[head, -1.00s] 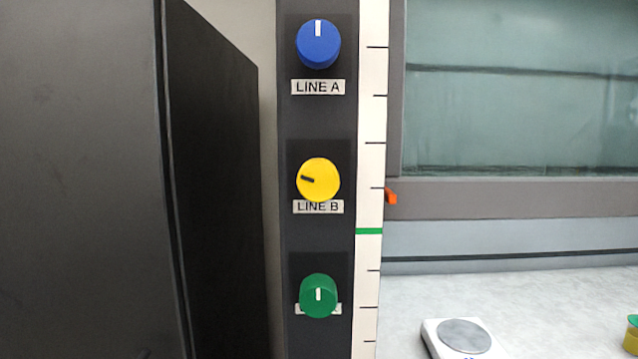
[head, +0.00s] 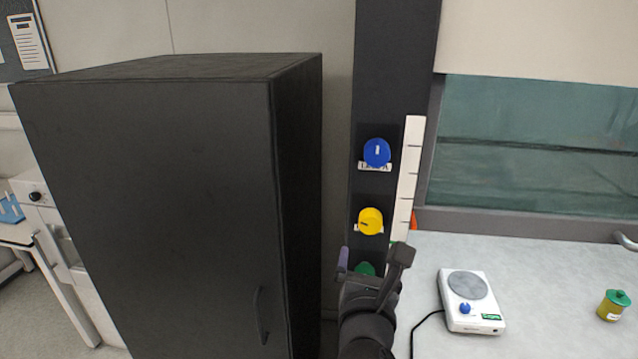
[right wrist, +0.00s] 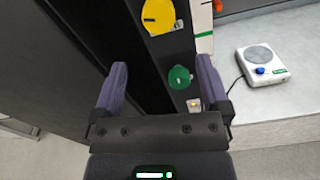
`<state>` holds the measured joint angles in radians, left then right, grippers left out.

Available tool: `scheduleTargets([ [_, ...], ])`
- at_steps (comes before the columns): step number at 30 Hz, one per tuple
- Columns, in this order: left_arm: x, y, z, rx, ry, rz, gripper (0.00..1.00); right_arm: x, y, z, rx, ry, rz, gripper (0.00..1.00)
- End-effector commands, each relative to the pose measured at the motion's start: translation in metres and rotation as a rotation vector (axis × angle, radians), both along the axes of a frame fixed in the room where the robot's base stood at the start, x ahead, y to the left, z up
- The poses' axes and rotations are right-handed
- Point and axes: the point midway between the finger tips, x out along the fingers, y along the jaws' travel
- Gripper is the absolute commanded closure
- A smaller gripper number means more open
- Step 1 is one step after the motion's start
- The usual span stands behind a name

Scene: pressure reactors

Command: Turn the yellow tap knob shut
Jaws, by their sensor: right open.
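The yellow knob (head: 370,221) is the middle one on a dark upright panel (head: 396,60). Its black mark lies near level, toward the left. It also shows at the top of the right wrist view (right wrist: 158,16). My right gripper (head: 372,256) is open and empty, just below the yellow knob in the head view and apart from it. In the right wrist view, its two purple-padded fingers (right wrist: 161,76) stand wide apart, with the green knob (right wrist: 179,78) between them in the picture. My left gripper is not in view.
A blue knob (head: 377,152) sits above the yellow one. A tall black cabinet (head: 150,200) stands close on the left. A white scale strip (head: 411,160) runs right of the knobs.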

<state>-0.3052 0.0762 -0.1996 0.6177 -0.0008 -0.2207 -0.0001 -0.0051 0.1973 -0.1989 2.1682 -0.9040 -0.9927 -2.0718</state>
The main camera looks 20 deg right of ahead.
Motion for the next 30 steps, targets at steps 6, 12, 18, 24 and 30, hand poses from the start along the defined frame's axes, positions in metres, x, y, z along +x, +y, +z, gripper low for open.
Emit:
scheduleTargets([
  [6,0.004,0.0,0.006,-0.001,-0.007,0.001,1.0,0.021,-0.017,0.016,-0.046,-0.009,-0.018,0.04],
  [12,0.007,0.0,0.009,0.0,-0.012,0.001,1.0,0.06,-0.041,0.014,-0.041,-0.006,-0.015,0.04],
  [18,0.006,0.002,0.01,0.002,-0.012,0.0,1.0,0.079,-0.052,0.013,-0.041,-0.006,-0.013,0.04],
  [24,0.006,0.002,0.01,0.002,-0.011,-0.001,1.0,0.082,-0.054,0.013,-0.04,-0.006,-0.012,0.04],
  [30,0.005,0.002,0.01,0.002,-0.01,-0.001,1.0,0.081,-0.053,0.013,-0.04,-0.006,-0.012,0.3],
])
